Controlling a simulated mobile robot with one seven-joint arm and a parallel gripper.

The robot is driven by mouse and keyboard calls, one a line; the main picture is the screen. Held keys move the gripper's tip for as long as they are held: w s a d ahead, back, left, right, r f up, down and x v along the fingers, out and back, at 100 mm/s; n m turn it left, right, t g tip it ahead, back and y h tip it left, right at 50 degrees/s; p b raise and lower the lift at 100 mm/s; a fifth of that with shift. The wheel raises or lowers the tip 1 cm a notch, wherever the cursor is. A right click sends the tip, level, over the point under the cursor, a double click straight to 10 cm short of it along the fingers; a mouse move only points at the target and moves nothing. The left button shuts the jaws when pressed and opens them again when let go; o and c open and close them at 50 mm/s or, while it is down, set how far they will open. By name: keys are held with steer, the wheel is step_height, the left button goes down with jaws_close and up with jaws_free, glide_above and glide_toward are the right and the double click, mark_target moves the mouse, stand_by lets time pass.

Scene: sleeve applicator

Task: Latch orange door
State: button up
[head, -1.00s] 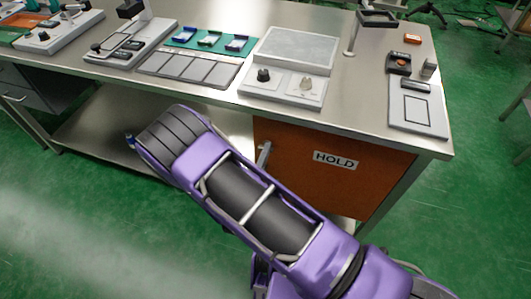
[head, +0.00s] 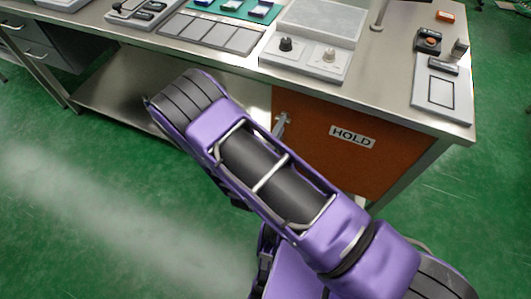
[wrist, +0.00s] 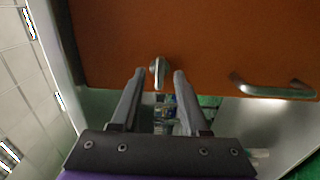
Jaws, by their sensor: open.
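The orange door (head: 375,160) with a HOLD label sits under the right part of the bench in the head view, and it looks closed. A metal fitting (head: 281,124) shows at its upper left; I cannot tell there if it is handle or latch. In the wrist view the orange door (wrist: 200,40) fills the top. A small metal latch knob (wrist: 157,73) lies near the door's edge, and a curved pull handle (wrist: 272,90) is to its right. My gripper (wrist: 159,74) is open, its fingertips on either side of the knob in the picture. Contact cannot be told. The head view hides my gripper.
The metal bench (head: 385,85) carries a panel with two knobs (head: 305,55) and a grey pad (head: 442,95). A lower shelf (head: 115,95) is left of the door. Green floor (head: 80,220) is open in front.

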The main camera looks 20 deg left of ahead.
steer(key=s+a, duration=0.1)
steer(key=s, duration=1.4)
steer(key=shift+s, duration=0.15)
steer(key=shift+r, duration=0.1)
